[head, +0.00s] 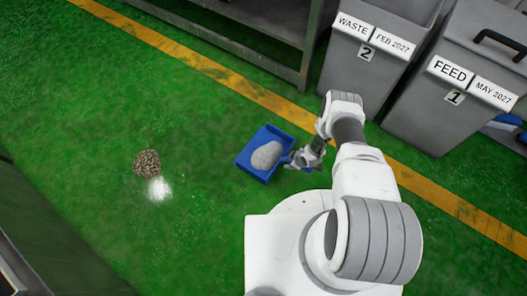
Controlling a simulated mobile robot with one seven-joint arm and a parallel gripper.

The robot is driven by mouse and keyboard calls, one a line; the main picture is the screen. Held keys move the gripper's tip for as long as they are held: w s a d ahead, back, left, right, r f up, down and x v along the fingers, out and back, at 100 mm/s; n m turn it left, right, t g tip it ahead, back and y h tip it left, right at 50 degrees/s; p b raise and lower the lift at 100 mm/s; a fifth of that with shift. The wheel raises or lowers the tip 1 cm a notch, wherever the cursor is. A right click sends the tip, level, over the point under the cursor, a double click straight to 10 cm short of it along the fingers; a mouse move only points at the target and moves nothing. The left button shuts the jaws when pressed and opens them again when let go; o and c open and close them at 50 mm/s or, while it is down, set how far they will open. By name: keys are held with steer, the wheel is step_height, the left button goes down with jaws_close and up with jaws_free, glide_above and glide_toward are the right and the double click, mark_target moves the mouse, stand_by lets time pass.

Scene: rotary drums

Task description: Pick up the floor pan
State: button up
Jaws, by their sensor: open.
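The floor pan is a blue dustpan (244,168) lying on the green floor near the middle of the head view. A heap of grey material (267,155) lies in it. A short blue part, seemingly its handle, sticks out on the right side toward my gripper. My gripper (295,163) is at the pan's right side, by that handle. The jaws are open, and whether the handle lies between them is hard to tell at this size. My forearm and wrist hide part of the floor to the right of the pan.
A brown speckled lump (147,163) and a small white powder patch (159,189) lie on the floor at left. A grey WASTE bin (350,77) and a grey FEED bin (433,117) stand at the upper right. A metal rack (262,35) is at the back. Floor left of the pan is mostly free.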

jaws_close()
stand_by(0.4)
stand_by(1.1)
